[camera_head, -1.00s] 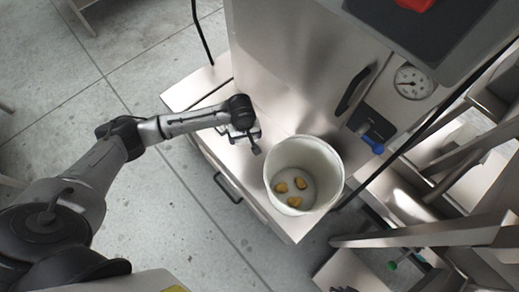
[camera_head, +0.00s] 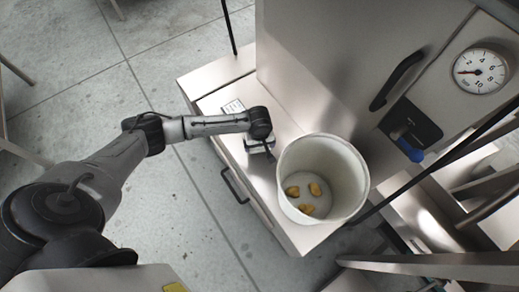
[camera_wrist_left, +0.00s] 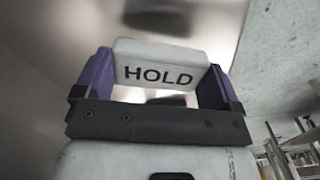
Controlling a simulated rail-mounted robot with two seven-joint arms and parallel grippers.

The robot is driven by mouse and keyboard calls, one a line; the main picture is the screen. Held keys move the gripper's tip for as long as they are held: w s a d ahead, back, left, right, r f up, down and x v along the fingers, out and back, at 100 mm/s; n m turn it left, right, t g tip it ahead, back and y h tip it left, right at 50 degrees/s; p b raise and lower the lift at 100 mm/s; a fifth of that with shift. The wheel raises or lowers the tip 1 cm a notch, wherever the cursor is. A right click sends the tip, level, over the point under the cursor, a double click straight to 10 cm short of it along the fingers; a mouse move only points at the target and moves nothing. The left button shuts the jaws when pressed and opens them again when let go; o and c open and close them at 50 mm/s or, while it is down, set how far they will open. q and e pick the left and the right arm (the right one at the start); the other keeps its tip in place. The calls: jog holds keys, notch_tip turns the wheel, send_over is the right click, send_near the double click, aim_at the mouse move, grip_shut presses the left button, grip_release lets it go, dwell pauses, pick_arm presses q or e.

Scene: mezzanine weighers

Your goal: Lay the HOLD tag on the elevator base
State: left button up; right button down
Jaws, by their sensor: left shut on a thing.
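The HOLD tag (camera_wrist_left: 158,76) is a pale block with black HOLD lettering. In the left wrist view it sits between the purple fingers of my left gripper (camera_wrist_left: 152,84), which is shut on it. In the head view my left gripper (camera_head: 260,148) is over the elevator base (camera_head: 262,183), a low bare-metal box, just left of the white bucket. The tag is mostly hidden there by the wrist, and I cannot tell whether it touches the base. My right gripper is not in view.
A white bucket (camera_head: 352,170) holding several yellow-brown pieces stands on the base's front end. A small printed white card (camera_head: 232,107) lies behind my wrist. The steel cabinet (camera_head: 340,60) with handle (camera_head: 397,80) and dial (camera_head: 481,71) rises behind. Metal bars are at right.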

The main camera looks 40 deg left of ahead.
aim_at(259, 148)
pick_arm(q)
notch_tip(259, 148, down, 4)
jog(key=shift+r+b, duration=0.25)
jog(key=shift+b, duration=0.75)
jog(key=shift+r, duration=0.1)
jog(key=o, duration=0.5)
jog(key=shift+o, duration=0.6)
jog(key=shift+f, duration=0.2)
